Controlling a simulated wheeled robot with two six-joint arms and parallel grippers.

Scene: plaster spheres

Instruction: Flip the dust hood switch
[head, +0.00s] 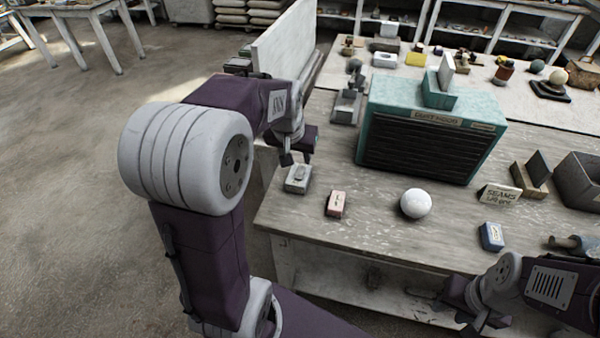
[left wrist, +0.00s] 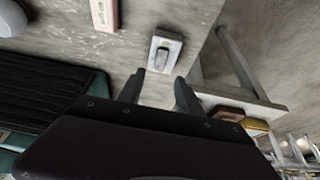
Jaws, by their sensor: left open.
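The dust hood (head: 430,140) is a teal box with a dark slatted front and a name sign, standing on the workbench. A small pale grey switch box (head: 298,179) with a raised switch piece lies near the bench's left edge; it also shows in the left wrist view (left wrist: 165,52). My left gripper (head: 296,159) is open and empty, just above and behind the switch box. In the left wrist view its two fingers (left wrist: 161,84) point towards the switch, apart from it. My right gripper (head: 468,308) is low at the bench's front edge; its fingers are unclear.
A pink block (head: 337,204), a white sphere (head: 416,203) and a blue block (head: 492,236) lie along the front of the workbench (head: 380,240). A "seams" sign (head: 499,194) and a grey bin (head: 580,180) stand right. Bare bench surrounds the switch box's right side.

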